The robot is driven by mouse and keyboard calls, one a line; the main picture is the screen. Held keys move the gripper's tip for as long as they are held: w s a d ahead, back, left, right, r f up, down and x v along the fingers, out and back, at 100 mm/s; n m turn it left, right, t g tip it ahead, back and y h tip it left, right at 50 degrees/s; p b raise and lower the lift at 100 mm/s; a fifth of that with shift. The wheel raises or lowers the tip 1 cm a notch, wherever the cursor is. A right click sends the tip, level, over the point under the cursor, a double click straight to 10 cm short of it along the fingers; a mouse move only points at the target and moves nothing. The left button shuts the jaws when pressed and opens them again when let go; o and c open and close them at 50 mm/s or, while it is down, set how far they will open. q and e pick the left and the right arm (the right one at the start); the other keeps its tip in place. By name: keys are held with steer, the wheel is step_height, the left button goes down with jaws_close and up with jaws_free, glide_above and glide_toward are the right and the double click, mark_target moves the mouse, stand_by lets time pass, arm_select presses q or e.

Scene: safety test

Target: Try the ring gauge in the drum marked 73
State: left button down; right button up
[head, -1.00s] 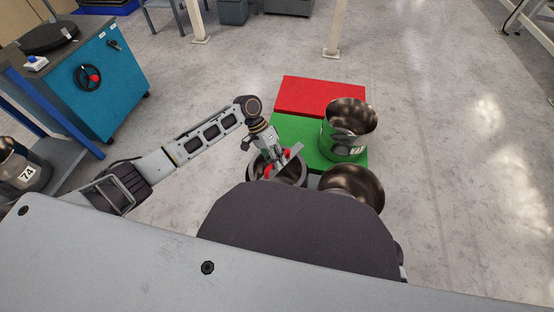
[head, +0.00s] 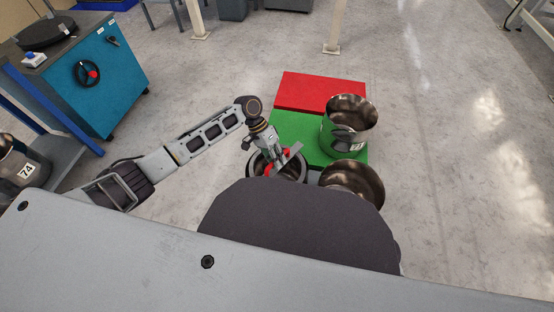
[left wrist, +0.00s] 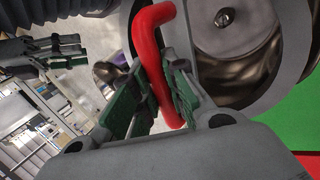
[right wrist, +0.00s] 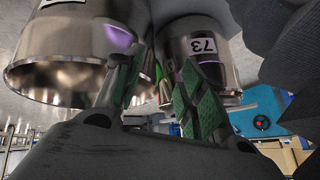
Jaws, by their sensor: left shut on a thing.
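My left gripper (head: 279,160) is shut on the red handle (left wrist: 150,60) of the ring gauge. The gauge's grey ring (left wrist: 268,92) lies across the mouth of a metal drum (left wrist: 255,62) in the left wrist view. I cannot tell whether the ring is inside the drum or only over it. The drum marked 73 (right wrist: 203,46) shows upside down in the right wrist view, its label facing me. I cannot tell which drum in the head view it is. My right gripper (right wrist: 160,75) is open, with nothing between its fingers; it is hidden in the head view.
One metal drum (head: 350,112) stands on the green mat (head: 295,128); another (head: 353,181) stands nearer. A red mat (head: 318,92) lies behind. A drum marked 74 (head: 22,168) is at far left, near a blue cabinet (head: 105,80). Floor at right is clear.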

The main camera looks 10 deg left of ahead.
arm_select(q)
steer(key=shift+r, duration=0.1)
steer(key=c, duration=1.5)
jaws_free()
steer(key=shift+o, duration=0.7)
steer(key=v, duration=1.2)
